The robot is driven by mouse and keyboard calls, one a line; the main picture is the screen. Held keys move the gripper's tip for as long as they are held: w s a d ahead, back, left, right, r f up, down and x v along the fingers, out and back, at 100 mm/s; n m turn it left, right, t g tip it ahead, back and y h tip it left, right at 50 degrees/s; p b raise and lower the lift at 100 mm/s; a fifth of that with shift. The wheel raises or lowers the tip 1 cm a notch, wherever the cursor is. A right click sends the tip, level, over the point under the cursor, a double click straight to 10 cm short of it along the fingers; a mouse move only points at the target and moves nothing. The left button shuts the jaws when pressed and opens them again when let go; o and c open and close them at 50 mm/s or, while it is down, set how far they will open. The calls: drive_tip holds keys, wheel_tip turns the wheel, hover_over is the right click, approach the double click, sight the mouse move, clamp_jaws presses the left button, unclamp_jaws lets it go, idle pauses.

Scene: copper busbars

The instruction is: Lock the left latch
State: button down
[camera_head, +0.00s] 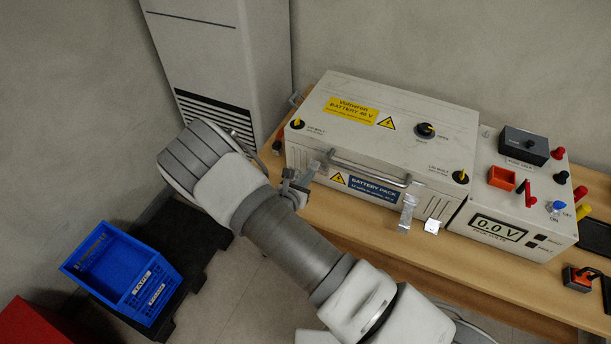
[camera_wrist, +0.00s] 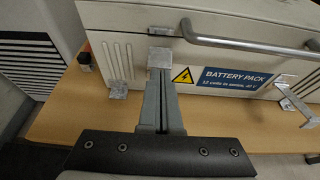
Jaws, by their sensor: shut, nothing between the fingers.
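The battery case (camera_head: 375,140) is a cream box with a lid and a front handle, standing on a wooden bench. The left latch (camera_wrist: 159,58) is a small silver metal piece on the case front, left of the warning triangle. My gripper (camera_wrist: 160,82) is shut and empty, with its fingertips right at the latch's lower end; I cannot tell whether they touch. In the head view my gripper (camera_head: 306,178) is at the case's left front, mostly covering the latch. The right latch (camera_head: 407,213) sticks out from the case front; it also shows in the wrist view (camera_wrist: 295,101).
The silver handle (camera_wrist: 240,42) juts out just right of the left latch. A small metal plate (camera_wrist: 118,89) sits low at the case's left front. A meter box (camera_head: 510,215) stands to the right. A blue crate (camera_head: 125,275) is at lower left. A white cabinet (camera_head: 215,60) stands behind.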

sight(315, 163)
drive_tip(key=shift+w+d+r+g+y+p, duration=0.25)
drive_tip(key=shift+w+r+g+p, duration=0.2)
drive_tip(key=shift+w+r+g, duration=0.2)
drive_tip(key=shift+w+d+r+g+y+p, duration=0.25)
drive_tip(key=shift+w+r+g+p, duration=0.25)
drive_tip(key=shift+r+g, duration=0.1)
drive_tip(key=shift+w+d+r+g, duration=0.2)
drive_tip(key=shift+w+r+g, duration=0.05)
drive_tip(key=shift+w+g, duration=0.3)
drive_tip(key=shift+w+d+r, duration=0.2)
drive_tip(key=shift+w+r, duration=0.1)
drive_tip(key=shift+w, duration=0.45)
